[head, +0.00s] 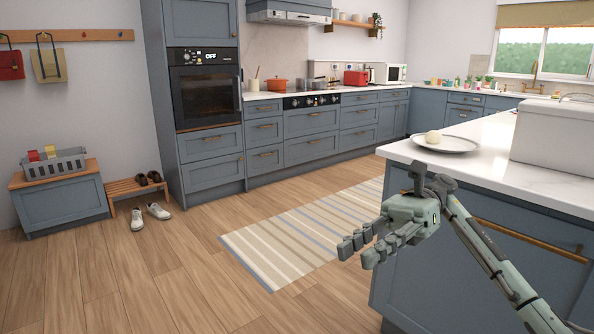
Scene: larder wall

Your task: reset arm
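My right gripper (360,250) is in the head view, in front of the corner of the island counter (489,157). Its arm comes in from the lower right. Its fingers point down and to the left, over the floor and the end of the striped rug. The two fingers stand apart with a gap between them, and nothing shows between them. My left gripper is outside the view.
A plate (463,147) with a pale round item (433,137) stands on the island, beside a large white box (553,138). The striped rug (292,247) lies on open wooden floor. A low bench (131,186) with shoes and a cabinet (62,203) with a grey crate stand at left.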

